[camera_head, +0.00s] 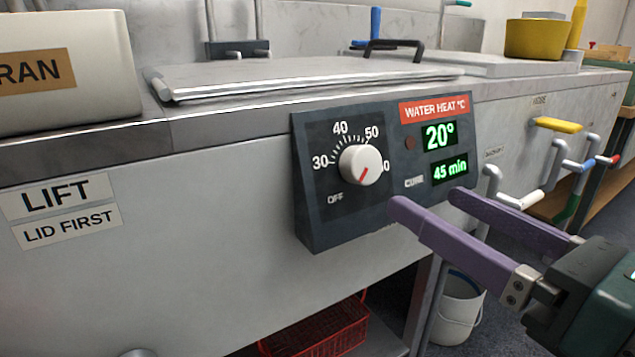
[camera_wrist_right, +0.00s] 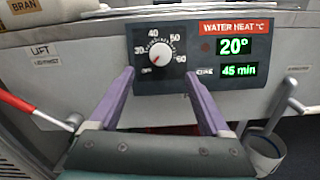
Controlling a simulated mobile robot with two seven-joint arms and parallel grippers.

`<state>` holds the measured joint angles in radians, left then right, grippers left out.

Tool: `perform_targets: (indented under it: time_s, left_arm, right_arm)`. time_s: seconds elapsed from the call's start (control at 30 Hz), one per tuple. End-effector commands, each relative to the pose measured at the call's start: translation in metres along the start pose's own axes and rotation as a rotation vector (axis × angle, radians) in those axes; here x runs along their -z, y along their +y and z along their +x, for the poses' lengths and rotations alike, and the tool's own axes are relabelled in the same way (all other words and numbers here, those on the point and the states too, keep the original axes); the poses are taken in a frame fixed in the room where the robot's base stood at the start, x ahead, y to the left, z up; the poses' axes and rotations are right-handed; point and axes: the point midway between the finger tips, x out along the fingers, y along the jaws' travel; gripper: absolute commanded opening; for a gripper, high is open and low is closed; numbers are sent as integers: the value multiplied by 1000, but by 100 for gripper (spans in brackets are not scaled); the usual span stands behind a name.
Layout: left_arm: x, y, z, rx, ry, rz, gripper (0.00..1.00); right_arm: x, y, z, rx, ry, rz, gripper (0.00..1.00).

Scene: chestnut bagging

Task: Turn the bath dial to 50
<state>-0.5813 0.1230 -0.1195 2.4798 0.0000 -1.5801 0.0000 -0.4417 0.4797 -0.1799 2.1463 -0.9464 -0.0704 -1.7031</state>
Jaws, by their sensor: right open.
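The bath dial (camera_head: 360,163) is a round white knob on the dark control panel (camera_head: 315,225), with printed marks 30, 40, 50 and a partly covered 60. Its red pointer slants down-left, toward the OFF mark. The display (camera_head: 439,136) above right reads 20°. In the wrist view the dial (camera_wrist_right: 159,54) sits just beyond and between the fingertips. My right gripper (camera_head: 425,198) is open, its two purple fingers pointing at the panel from the lower right, empty and apart from the dial. It also shows in the wrist view (camera_wrist_right: 159,75). My left gripper is not in view.
A second display (camera_head: 450,171) reads 45 min. A metal lid (camera_head: 300,75) with a black handle covers the bath. Taps with coloured handles (camera_head: 558,125) stand out at the right. A white bucket (camera_head: 458,310) and a red basket (camera_head: 325,330) are below.

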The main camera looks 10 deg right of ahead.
Motion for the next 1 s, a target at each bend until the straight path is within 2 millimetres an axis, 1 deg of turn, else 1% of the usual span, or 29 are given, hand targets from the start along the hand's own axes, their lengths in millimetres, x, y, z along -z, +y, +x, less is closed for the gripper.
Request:
perform_targets:
  time_s: [0.07,0.3,0.5,0.7,0.97,1.0]
  left_arm:
    - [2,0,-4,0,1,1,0]
    - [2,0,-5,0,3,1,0]
    - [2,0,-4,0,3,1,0]
    - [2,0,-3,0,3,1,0]
    - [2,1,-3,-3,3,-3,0]
    - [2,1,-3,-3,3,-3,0]
  right_arm:
    - [-4,0,12,-2,-3,-2,81]
    - [-2,0,52,1,-3,2,81]
    - [-1,0,77,2,-1,3,81]
    - [-1,-1,87,3,1,4,81]
    - [-1,0,88,3,1,5,81]
    - [-1,0,88,3,1,5,77]
